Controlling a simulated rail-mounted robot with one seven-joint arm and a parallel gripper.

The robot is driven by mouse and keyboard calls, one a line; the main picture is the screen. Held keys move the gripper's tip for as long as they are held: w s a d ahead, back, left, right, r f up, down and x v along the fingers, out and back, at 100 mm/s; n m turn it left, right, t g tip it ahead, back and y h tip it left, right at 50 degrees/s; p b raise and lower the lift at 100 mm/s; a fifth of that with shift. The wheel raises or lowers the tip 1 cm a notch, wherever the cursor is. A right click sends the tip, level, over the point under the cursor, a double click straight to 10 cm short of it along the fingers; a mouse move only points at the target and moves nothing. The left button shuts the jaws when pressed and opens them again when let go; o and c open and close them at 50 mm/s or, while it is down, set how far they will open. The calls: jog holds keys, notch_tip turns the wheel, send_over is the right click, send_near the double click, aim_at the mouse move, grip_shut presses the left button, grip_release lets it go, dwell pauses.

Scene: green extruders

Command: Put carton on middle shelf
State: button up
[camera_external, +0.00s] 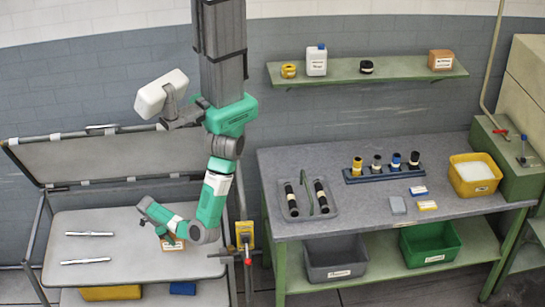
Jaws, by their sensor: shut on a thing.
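A small orange-brown carton (173,244) with a white label is at my gripper (168,234), over the right part of the rack's middle shelf (110,262). My gripper is shut on the carton and partly covers it from above. The carton is at or very near the shelf surface; I cannot tell whether it touches. A similar orange-brown carton (440,60) stands at the right end of the green wall shelf (400,72).
Two silver bars (88,233) (85,262) lie on the middle shelf's left part. Yellow (110,293) and blue (183,288) things sit below. A workbench (345,152) with tools and bins stands right.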

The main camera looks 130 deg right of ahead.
jog(key=w+d+f+b, duration=0.1)
jog(key=w+d+b, duration=0.1)
jog(key=w+d, duration=0.1)
jog(key=w+d+f+b, duration=0.2)
jog(key=w+d, duration=0.1)
jog(key=w, duration=0.1)
jog(key=w+d+f+b, duration=0.1)
jog(key=w+d+b, duration=0.1)
jog(key=w+d, duration=0.1)
jog(key=shift+w+f, duration=0.25)
jog(key=shift+w, duration=0.15)
jog(key=shift+s+f, duration=0.15)
jog(key=shift+f, duration=0.1)
jog(key=shift+r, duration=0.1)
jog(key=o, duration=1.1)
